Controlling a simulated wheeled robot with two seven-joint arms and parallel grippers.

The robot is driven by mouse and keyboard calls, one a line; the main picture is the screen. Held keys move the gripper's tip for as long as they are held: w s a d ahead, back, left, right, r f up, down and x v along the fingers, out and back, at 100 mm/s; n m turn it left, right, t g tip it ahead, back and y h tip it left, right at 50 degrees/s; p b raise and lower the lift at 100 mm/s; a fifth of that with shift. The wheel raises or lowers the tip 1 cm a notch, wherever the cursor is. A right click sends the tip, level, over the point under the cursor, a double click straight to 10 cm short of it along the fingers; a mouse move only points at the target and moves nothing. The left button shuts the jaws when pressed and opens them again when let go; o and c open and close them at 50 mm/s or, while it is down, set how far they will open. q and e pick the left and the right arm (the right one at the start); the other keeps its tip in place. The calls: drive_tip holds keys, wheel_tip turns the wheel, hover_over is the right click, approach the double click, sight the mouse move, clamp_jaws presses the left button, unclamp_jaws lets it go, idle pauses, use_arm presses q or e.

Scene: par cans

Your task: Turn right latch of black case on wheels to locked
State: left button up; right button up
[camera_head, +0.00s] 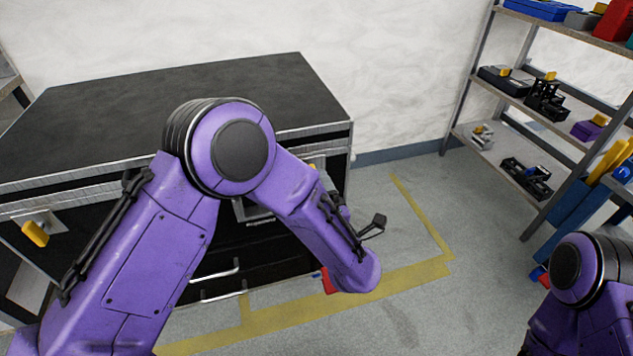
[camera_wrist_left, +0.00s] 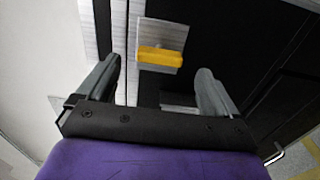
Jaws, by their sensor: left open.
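The black case (camera_head: 185,88) stands against the wall, its front partly hidden by my left arm. Its right latch shows as a small yellow piece (camera_head: 313,166) behind my arm in the head view. In the left wrist view the yellow latch handle (camera_wrist_left: 160,57) lies crosswise on a pale metal plate (camera_wrist_left: 184,36). My left gripper (camera_wrist_left: 160,68) is open and empty, its fingers on either side of the handle in the picture. I cannot tell any contact. Another latch, with a yellow handle (camera_head: 35,233), is at the case's left. My right gripper is out of view.
Metal shelves (camera_head: 520,100) with tools and boxes stand at the right. Silver drawer handles (camera_head: 222,294) are low on the case front. A red object (camera_head: 328,281) shows below my left forearm. Floor with yellow tape (camera_head: 425,217) is clear between case and shelves.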

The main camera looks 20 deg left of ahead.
use_arm(q)
drive_tip(key=v, duration=0.5)
drive_tip(key=shift+s+d, duration=0.15)
drive_tip(key=shift+s, duration=0.05)
drive_tip(key=s+a+f+m+g+h, duration=0.2)
drive_tip(key=f+m+h, duration=0.2)
drive_tip(key=f+m, duration=0.35)
drive_tip(key=s+a+f+m+g+h, duration=0.1)
drive_tip(key=s+a+f+m+h, duration=0.1)
drive_tip(key=f+m+h, duration=0.4)
drive_tip(key=s+a+f+m+g+y, duration=0.1)
drive_tip(key=s+a+f+g, duration=0.2)
drive_tip(key=s+a+f, duration=0.35)
drive_tip(key=s+a+f+m+g+y, duration=0.1)
drive_tip(key=s+a+f+m+g, duration=0.2)
drive_tip(key=s, duration=0.7)
drive_tip(key=s+a+f+g+y, duration=0.1)
drive_tip(key=s+a+f+g, duration=0.25)
drive_tip(key=s+a, duration=0.35)
wheel_tip(320, 180, up, 16)
drive_tip(key=d+p, duration=0.1)
drive_tip(key=p, duration=1.6)
drive_tip(key=shift+s+t, duration=0.3)
drive_tip(key=shift+t, duration=0.05)
